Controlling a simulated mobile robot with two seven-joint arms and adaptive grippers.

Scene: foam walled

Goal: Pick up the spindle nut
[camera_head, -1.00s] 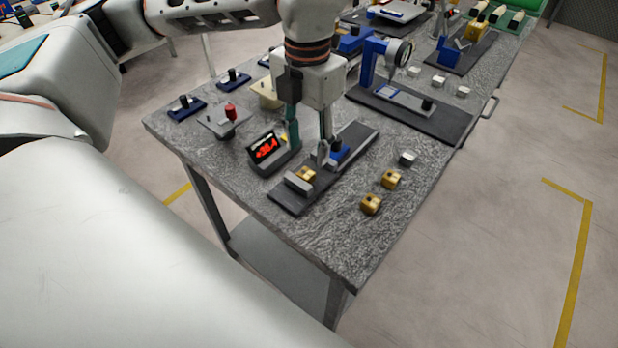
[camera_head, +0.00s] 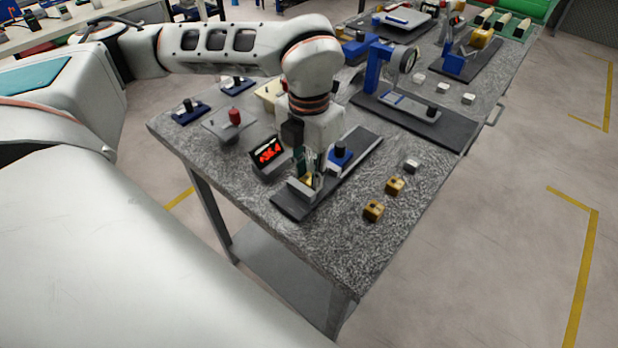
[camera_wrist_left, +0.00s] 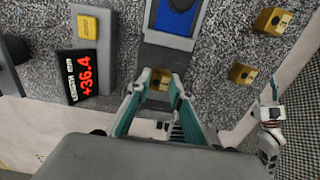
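The spindle nut (camera_wrist_left: 160,84), a small brass block, sits at the near end of a dark rail fixture (camera_head: 350,166) on the table. In the wrist view it lies between the fingertips of my left gripper (camera_wrist_left: 162,87), with little or no gap at its sides. In the head view the left gripper (camera_head: 311,181) points down at the rail, and its fingers hide most of the nut. The nut appears still down at the fixture, not clearly lifted. My right gripper is not in view.
A blue carriage (camera_head: 340,154) stands on the rail just behind the fingers. A grey end block (camera_head: 301,190) is in front. A red-digit display (camera_head: 267,151) is at left. Two brass blocks, (camera_head: 395,186) and (camera_head: 373,210), and a silver one (camera_head: 411,166) lie at right.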

